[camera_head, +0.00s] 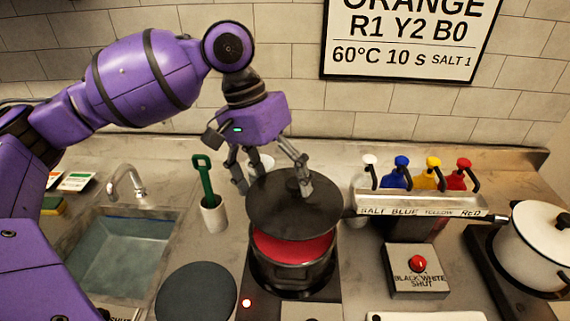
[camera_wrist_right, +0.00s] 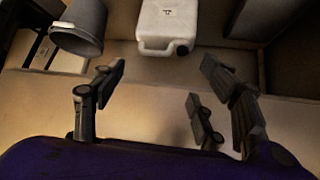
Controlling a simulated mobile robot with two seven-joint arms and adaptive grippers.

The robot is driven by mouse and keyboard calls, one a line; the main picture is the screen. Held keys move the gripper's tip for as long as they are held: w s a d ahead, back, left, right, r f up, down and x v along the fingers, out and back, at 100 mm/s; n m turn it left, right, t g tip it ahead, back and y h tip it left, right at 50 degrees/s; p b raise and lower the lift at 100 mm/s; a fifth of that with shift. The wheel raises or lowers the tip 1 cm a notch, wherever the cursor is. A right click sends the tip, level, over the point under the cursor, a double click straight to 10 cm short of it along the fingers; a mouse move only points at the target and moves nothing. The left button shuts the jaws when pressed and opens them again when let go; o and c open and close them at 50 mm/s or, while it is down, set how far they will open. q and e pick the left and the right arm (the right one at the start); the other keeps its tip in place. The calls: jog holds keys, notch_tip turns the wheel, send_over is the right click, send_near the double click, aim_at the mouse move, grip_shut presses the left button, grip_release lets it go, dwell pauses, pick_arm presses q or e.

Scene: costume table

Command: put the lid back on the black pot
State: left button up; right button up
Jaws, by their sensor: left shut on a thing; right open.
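The black pot (camera_head: 292,279) stands on a dark hob plate in the middle of the head view, with red liquid inside. My left gripper (camera_head: 275,181) is shut on the dark round lid (camera_head: 290,216) at its top. The lid hangs over the pot, covering the rear of the opening; red liquid shows along the front. Its exact height above the rim is hard to tell. The knob is largely hidden by the fingers. My right gripper (camera_wrist_right: 160,98) is open and empty in the right wrist view.
A dark round disc (camera_head: 197,292) lies left of the pot. A green-handled tool stands in a cup (camera_head: 214,214) near the sink (camera_head: 125,255). Right are a bottle rack (camera_head: 420,205), a red-button box (camera_head: 417,272) and a white pot (camera_head: 535,245). The right wrist view shows a white canister (camera_wrist_right: 166,25) and a grey bucket (camera_wrist_right: 80,25).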

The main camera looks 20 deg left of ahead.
pick_arm(q)
jog(key=shift+s+f+b, duration=0.2)
jog(key=shift+f+b, duration=0.3)
jog(key=shift+f, duration=0.2)
notch_tip(320, 180, down, 3)
jog(key=shift+r+b, duration=0.15)
jog(key=shift+b, duration=0.95)
notch_tip(320, 180, down, 2)
jog(key=shift+f, duration=0.1)
pick_arm(e)
jog(key=shift+g, duration=0.3)
jog(key=s+f, duration=0.1)
jog(key=f, duration=0.1)
jog(key=s+d+f, duration=0.1)
jog(key=shift+s+d+f, duration=0.2)
jog(key=shift+s+f, duration=0.1)
jog(key=shift+f, duration=0.05)
jog(key=shift+w+r, duration=0.15)
jog(key=shift+r, duration=0.05)
pick_arm(q)
jog(key=shift+p, duration=0.45)
pick_arm(e)
jog(key=shift+w+r, duration=0.65)
jog(key=shift+r, duration=0.1)
jog(key=shift+w+d+r, duration=0.1)
jog(key=shift+w+r, duration=0.1)
jog(key=shift+r, duration=0.1)
